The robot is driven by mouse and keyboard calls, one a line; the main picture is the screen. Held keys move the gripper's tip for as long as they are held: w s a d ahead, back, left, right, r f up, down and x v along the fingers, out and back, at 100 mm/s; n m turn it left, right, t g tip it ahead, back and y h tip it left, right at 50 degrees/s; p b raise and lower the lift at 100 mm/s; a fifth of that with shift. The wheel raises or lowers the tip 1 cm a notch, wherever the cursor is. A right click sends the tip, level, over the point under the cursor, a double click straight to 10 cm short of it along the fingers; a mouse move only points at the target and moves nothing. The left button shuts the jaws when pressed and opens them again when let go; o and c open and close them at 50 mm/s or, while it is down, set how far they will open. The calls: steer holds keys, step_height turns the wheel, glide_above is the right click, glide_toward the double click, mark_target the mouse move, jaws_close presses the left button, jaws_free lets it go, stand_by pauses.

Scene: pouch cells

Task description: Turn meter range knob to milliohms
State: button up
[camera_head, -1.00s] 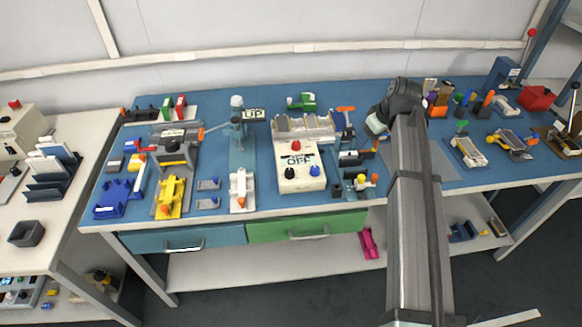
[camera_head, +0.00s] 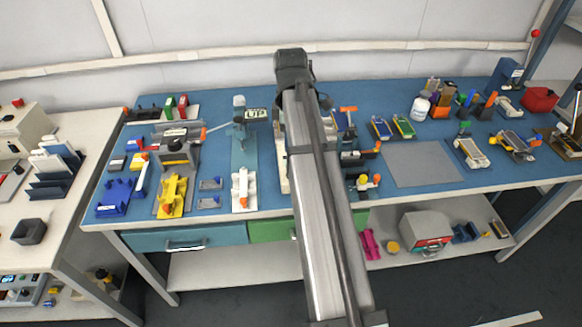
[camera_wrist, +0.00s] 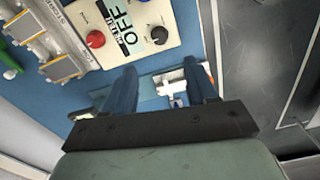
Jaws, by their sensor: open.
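The meter (camera_wrist: 132,52) is a pale box at the top of the wrist view, with a display reading OFF. It bears a red knob (camera_wrist: 95,38) and a black knob (camera_wrist: 159,35). I cannot tell which is the range knob, and the small lettering is hard to read. In the head view my arm hides nearly all of the meter. My gripper (camera_wrist: 162,78) is open, and nothing is held between its two blue fingers. The fingertips appear below the meter in the wrist view, apart from both knobs.
A white fixture (camera_wrist: 180,82) shows beyond the fingers. Metal-plated holders (camera_wrist: 65,65) stand beside the meter. In the head view, a yellow fixture (camera_head: 172,195) and a white stand (camera_head: 243,190) are left of my arm. A bare grey mat (camera_head: 423,165) is at right.

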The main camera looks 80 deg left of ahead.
step_height(320, 180, down, 12)
steer(key=shift+r, duration=0.1)
stand_by(0.4)
steer(key=c, duration=1.1)
